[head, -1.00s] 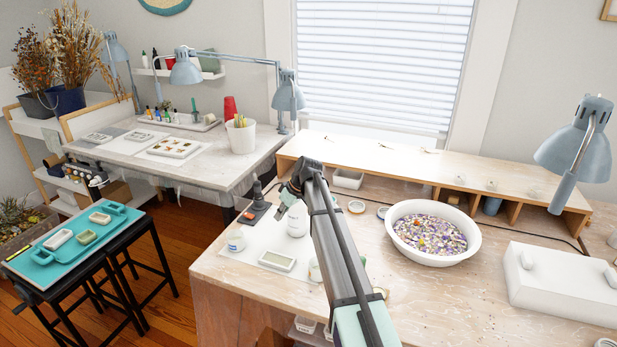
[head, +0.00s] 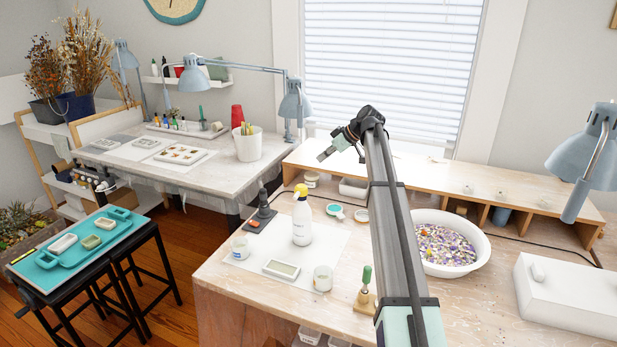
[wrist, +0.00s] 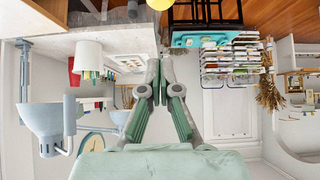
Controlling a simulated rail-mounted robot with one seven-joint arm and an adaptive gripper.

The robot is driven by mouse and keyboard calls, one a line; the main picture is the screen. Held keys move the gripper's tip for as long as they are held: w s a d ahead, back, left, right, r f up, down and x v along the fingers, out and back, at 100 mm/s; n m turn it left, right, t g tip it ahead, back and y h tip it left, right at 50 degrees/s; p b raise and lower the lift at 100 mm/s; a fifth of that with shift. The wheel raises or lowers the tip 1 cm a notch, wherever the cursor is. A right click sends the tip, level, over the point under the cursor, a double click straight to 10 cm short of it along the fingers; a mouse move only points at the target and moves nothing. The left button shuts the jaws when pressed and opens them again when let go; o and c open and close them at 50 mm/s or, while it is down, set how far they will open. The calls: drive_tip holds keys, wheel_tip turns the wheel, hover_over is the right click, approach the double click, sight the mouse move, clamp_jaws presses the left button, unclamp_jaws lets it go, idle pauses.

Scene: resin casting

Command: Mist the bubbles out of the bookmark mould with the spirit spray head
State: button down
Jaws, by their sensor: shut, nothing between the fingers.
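The spray bottle (head: 301,222), white with a yellow head (head: 300,190), stands upright on a white sheet on the near bench. A small rectangular white mould (head: 282,268) with a pale greenish inside lies flat in front of it; I take it for the bookmark mould, and bubbles are too small to see. My gripper (head: 326,154) is raised above and behind the bottle, apart from it, pointing left. In the wrist view my gripper (wrist: 161,72) is shut and empty. A yellow round part, likely the spray head (wrist: 159,4), shows at the top edge there.
Cups (head: 323,278) stand on both sides of the mould. A green-handled tool (head: 366,280) stands right of the sheet. A white bowl of petals (head: 480,250) is further right. A low shelf (head: 420,182) runs along the back. A lamp (head: 585,150) hangs at right.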

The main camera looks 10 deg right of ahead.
drive_tip(key=p, duration=0.4)
hover_over(299, 185)
drive_tip(key=s+d, duration=0.1)
drive_tip(key=d, duration=0.1)
wheel_tip(299, 185, down, 7)
drive_tip(key=shift+s+f+p, duration=0.2)
drive_tip(key=shift+f+p, duration=0.15)
drive_tip(key=shift+f, duration=1.7)
